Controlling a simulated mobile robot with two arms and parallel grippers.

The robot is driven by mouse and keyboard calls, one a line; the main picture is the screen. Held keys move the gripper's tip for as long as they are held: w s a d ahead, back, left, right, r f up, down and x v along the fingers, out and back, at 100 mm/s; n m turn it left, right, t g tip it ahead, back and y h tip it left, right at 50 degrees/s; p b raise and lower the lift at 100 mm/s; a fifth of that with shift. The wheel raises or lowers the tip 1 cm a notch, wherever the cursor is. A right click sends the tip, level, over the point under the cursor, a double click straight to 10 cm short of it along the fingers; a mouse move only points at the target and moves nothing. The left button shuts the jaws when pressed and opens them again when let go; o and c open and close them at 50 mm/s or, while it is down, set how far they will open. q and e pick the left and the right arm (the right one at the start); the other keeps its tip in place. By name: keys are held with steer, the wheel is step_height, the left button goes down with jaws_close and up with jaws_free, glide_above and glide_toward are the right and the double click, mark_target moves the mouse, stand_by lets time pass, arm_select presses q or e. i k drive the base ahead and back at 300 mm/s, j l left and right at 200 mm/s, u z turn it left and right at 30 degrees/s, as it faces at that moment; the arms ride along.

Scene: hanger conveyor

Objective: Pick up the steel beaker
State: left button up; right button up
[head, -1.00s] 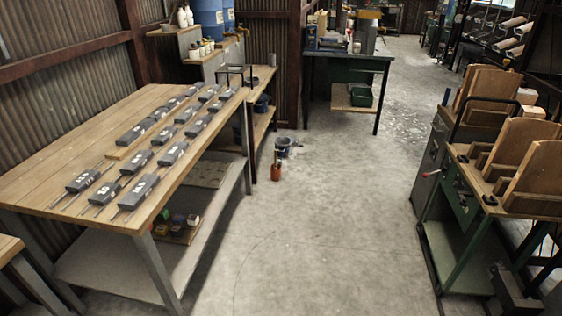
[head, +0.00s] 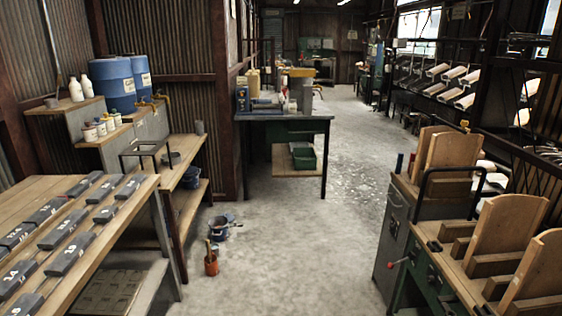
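I cannot pick out the steel beaker for certain. A small grey cup (head: 200,127) stands at the back end of the low wooden bench on the left. A small dark grey pot (head: 52,102) stands on the stepped shelf at the far left. A grey cylinder (head: 308,96) stands on the dark table at the back. All are too small to tell their material. Neither of my grippers is in view.
A wooden table (head: 22,200) with several numbered grey blocks is at left. The low bench (head: 183,150) and blue drums (head: 112,84) are beyond it. An orange can (head: 211,264) and bucket (head: 220,230) stand on the floor. A green cart (head: 425,250) is at right. The middle floor is clear.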

mark_target(214, 247)
steer(key=i, duration=2.4)
steer(key=i+l+u, duration=0.1)
steer(key=i+u, duration=0.2)
steer(key=i, duration=0.2)
steer(key=i+l+u, duration=0.3)
steer(key=i, duration=0.2)
steer(key=i+l+u, duration=0.3)
steer(key=i, duration=0.15)
steer(key=i+j, duration=0.05)
steer(key=j, duration=0.05)
